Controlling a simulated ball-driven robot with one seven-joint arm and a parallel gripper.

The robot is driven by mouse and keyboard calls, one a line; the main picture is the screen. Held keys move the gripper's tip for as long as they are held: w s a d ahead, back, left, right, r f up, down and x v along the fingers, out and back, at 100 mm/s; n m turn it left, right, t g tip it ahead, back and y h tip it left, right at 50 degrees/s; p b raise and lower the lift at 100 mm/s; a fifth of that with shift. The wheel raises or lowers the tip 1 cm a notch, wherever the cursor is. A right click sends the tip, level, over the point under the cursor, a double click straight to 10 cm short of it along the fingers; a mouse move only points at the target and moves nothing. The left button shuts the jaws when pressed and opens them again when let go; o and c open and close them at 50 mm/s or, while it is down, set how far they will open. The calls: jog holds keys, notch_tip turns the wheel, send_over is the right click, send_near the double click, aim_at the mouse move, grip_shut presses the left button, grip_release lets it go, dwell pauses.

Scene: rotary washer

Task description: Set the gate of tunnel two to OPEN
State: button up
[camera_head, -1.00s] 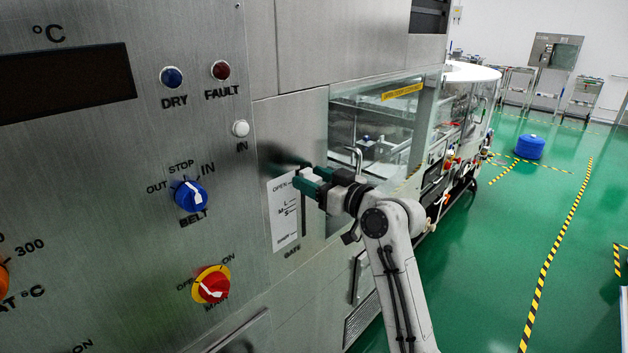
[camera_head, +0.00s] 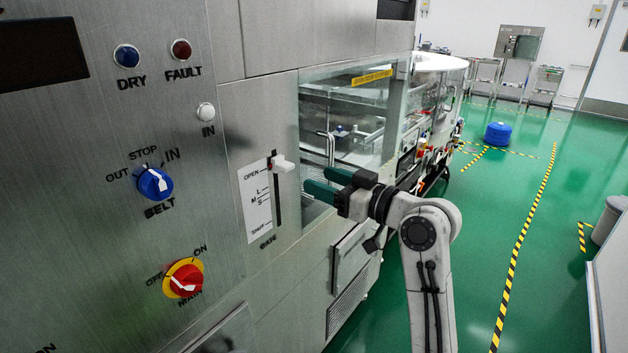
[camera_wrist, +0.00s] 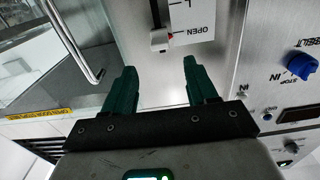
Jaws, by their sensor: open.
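The gate slider is a white knob (camera_head: 283,164) in a dark vertical slot on the steel panel. It stands at the top of the slot, level with the word OPEN on the white scale plate (camera_head: 256,203).
Left of the gate are a blue BELT knob (camera_head: 154,184), a red MAIN switch (camera_head: 184,280) and a white IN button (camera_head: 206,111). A glass enclosure with a metal handle (camera_wrist: 72,42) is close to my fingers.

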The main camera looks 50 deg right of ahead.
aim_at(291, 167)
jog(key=shift+s, duration=0.1)
jog(key=w+b, duration=0.1)
jog(key=w, duration=0.4)
jog(key=w+b, duration=0.2)
jog(key=w, duration=0.4)
jog(key=shift+a+r, duration=0.2)
dwell(0.3)
jog(key=shift+s, duration=0.1)
grip_shut()
dwell(0.4)
